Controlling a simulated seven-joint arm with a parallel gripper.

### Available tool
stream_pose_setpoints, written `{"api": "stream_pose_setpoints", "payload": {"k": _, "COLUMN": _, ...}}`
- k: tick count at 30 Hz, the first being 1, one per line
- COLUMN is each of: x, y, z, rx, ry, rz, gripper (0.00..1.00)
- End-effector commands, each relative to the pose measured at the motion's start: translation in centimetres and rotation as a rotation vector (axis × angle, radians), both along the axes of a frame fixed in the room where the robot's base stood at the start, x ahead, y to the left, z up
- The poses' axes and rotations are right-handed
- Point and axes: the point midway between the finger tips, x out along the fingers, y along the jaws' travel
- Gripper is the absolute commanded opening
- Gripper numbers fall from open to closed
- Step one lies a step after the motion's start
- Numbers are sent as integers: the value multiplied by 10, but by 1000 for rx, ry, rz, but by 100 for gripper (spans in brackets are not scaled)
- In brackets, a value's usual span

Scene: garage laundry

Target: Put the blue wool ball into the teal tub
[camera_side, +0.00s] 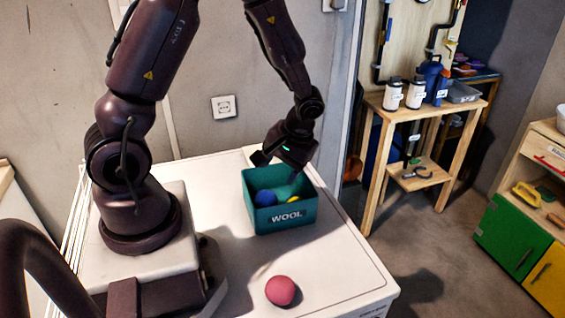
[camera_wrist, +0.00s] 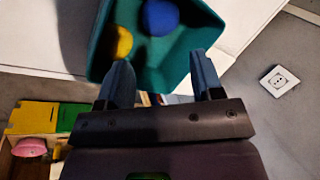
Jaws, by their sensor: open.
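The teal tub (camera_side: 284,215), marked WOOL, stands on the white top near its back edge; it also shows in the wrist view (camera_wrist: 103,50). The blue wool ball (camera_side: 265,198) lies inside the tub, towards its left side in the side view, and shows in the wrist view (camera_wrist: 160,17). A yellow ball (camera_side: 293,199) lies in the tub beside it, also in the wrist view (camera_wrist: 124,41). My gripper (camera_wrist: 160,80) is open and empty, with its fingers at the tub's rim. In the side view my gripper is above the back of the tub, its fingertips partly hidden.
A pink-red ball (camera_side: 281,291) lies on the white top (camera_side: 345,262) near the front edge, outside the tub. The top between ball and tub is clear. A wall socket (camera_side: 223,106) is behind. A wooden stand (camera_side: 425,120) with bottles is farther off at right.

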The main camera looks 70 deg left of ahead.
Motion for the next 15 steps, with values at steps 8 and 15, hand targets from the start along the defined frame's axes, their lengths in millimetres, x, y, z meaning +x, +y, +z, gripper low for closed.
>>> {"api": "stream_pose_setpoints", "payload": {"k": 8, "x": 6, "y": -11, "z": 39, "rx": -14, "ry": -48, "rz": -51, "gripper": 61}}
{"api": "stream_pose_setpoints", "payload": {"k": 15, "x": -6, "y": -47, "z": 129, "rx": -75, "ry": -236, "rz": -278, "gripper": 61}}
